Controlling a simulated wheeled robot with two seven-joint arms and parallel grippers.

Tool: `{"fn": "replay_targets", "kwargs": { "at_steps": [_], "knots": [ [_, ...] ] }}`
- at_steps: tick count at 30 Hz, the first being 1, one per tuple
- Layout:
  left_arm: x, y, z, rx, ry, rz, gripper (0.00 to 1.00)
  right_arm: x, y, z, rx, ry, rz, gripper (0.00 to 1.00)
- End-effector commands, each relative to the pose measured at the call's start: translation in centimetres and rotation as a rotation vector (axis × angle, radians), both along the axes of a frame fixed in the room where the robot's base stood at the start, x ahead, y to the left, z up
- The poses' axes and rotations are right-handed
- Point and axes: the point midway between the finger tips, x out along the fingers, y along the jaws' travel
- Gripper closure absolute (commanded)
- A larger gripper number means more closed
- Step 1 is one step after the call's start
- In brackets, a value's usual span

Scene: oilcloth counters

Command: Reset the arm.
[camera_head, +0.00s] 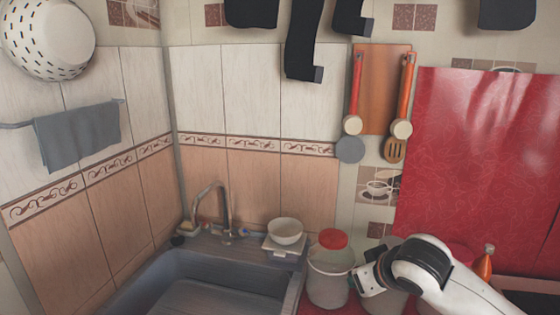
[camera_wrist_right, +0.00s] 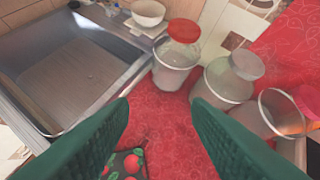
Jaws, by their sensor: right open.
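My right arm comes in from the lower right of the head view, with its white gripper (camera_head: 368,280) over the counter beside a red-lidded jar (camera_head: 329,278). In the right wrist view the two green fingers (camera_wrist_right: 160,104) are spread wide with nothing between them; red oilcloth (camera_wrist_right: 165,125) shows below. The red-lidded jar (camera_wrist_right: 174,66) stands beyond the fingers in that view. My left gripper is not in either view.
A grey sink (camera_head: 190,270) lies to the left, with a tap (camera_head: 224,210). More jars (camera_wrist_right: 222,88) stand beyond the right finger. Utensils (camera_head: 354,100) hang on the wall. A dark patterned item (camera_wrist_right: 125,164) lies between the fingers' lower parts.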

Motion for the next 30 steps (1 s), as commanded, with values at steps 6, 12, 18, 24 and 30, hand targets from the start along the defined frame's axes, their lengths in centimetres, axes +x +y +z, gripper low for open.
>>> {"fn": "replay_targets", "kwargs": {
  "at_steps": [6,12,18,24,30],
  "knots": [
    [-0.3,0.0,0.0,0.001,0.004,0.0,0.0,-2.4,1.9,-4.2,0.023,0.037,0.053,0.56],
    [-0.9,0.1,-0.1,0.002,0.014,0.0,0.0,-6.5,3.6,-9.5,0.064,0.089,0.089,0.56],
    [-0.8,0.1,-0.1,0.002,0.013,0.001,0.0,-12.7,3.6,-15.3,0.102,0.164,0.057,0.56],
    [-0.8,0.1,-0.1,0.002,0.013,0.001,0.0,-19.1,1.4,-19.7,0.092,0.255,-0.03,0.56],
    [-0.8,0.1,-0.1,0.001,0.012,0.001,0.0,-24.0,-0.8,-22.1,0.055,0.334,-0.103,0.56]
  ]
}}
